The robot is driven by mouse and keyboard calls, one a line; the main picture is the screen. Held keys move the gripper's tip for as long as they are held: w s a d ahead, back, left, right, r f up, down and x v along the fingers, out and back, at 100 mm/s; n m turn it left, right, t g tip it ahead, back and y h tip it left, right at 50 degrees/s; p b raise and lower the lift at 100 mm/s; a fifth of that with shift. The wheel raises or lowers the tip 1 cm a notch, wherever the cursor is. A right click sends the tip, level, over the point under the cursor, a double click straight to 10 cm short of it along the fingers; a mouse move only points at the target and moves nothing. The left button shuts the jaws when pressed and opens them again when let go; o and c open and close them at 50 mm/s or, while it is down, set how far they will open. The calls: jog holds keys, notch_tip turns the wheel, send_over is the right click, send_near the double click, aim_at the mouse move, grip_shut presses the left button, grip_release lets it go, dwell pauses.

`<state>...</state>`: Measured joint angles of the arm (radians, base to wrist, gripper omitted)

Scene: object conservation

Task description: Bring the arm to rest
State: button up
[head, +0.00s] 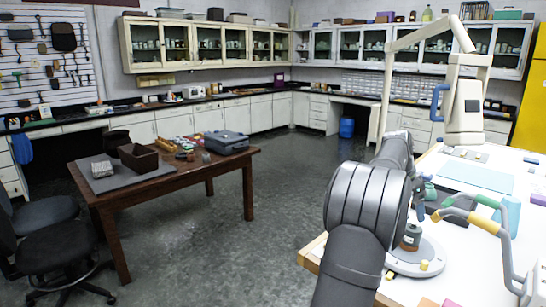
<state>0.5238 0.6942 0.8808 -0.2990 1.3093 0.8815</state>
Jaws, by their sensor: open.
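My arm rises from the bottom of the head view, over the left edge of the white worktable (455,290). My gripper (421,209) shows only in part, as small dark pieces just right of the thick grey arm link, which hides much of it. It is open and I see nothing held in it. A small brown jar (410,238) stands below it on a round grey base (428,262). I cannot tell the exact gap between gripper and jar.
A jointed holder with yellow and grey arms (484,221) stands close on the right. A teal object (430,190) is beside the gripper. A tall cream stand (465,105) and a pale blue mat (475,178) lie beyond. A wooden table (130,195) stands across open floor.

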aim_at(413, 226)
jog(key=x, duration=1.1)
jog(key=shift+f, duration=0.25)
notch_tip(413, 226, up, 11)
jog(key=shift+f, duration=0.15)
jog(key=s+d+r+m+g, duration=0.1)
jog(key=s+d+r+m, duration=0.1)
jog(key=s+d, duration=0.8)
jog(key=s+d+r+m+g, duration=0.1)
jog(key=s+d+r+m, duration=0.1)
jog(key=s+d, duration=0.75)
jog(key=s+a+f+n, duration=0.1)
jog(key=s+f, duration=0.2)
jog(key=s, duration=0.6)
jog(key=s+a+f+n+t, duration=0.1)
jog(key=s+a+f+n, duration=0.1)
jog(key=s, duration=0.7)
jog(key=s+a+f+n+t, duration=0.1)
jog(key=s+a+f+n, duration=0.1)
jog(key=s+f, duration=0.3)
jog(key=shift+s, duration=2.2)
jog(key=shift+a, duration=0.1)
